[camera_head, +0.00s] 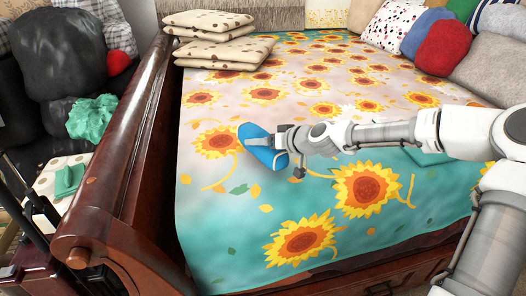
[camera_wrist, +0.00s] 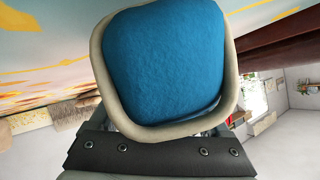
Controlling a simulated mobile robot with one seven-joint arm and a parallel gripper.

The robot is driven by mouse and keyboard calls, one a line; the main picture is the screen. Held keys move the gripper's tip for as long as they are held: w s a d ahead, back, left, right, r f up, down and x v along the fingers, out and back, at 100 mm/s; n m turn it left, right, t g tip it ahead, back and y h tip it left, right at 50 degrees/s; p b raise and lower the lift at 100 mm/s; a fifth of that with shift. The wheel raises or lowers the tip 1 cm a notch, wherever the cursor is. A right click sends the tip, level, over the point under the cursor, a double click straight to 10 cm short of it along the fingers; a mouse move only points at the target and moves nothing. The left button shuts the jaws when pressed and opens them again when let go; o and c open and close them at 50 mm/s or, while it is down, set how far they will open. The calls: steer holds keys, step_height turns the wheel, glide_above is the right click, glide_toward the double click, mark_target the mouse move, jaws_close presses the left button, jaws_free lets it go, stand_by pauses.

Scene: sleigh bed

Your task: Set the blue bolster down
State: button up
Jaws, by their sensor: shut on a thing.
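The blue bolster (camera_head: 258,146) is a bright blue, rounded thing at the end of my arm, over the left half of the bed. In the wrist view the blue bolster (camera_wrist: 165,62) fills the upper middle and shows a pale rim around its blue face. My gripper (camera_head: 283,147) is shut on it; the fingertips are largely hidden. The bed's sunflower cover (camera_head: 240,240) lies below the bolster. I cannot tell whether the bolster touches the cover.
Several pillows, one of them red (camera_head: 443,48), lie at the bed's back right. Folded dotted cushions (camera_head: 225,50) are stacked at the back left. A dark wooden sleigh end (camera_head: 125,140) rises along the left edge. The cover's front left is clear.

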mark_target(275, 159)
step_height(275, 159, down, 2)
steer(key=shift+f+b, duration=0.2)
steer(key=shift+b, duration=0.1)
steer(key=shift+r, duration=0.1)
steer(key=o, duration=1.3)
steer(key=shift+r, duration=0.1)
steer(key=p+v, duration=0.4)
steer(key=v, duration=0.8)
steer(key=shift+d, duration=0.1)
steer(key=shift+w, duration=0.1)
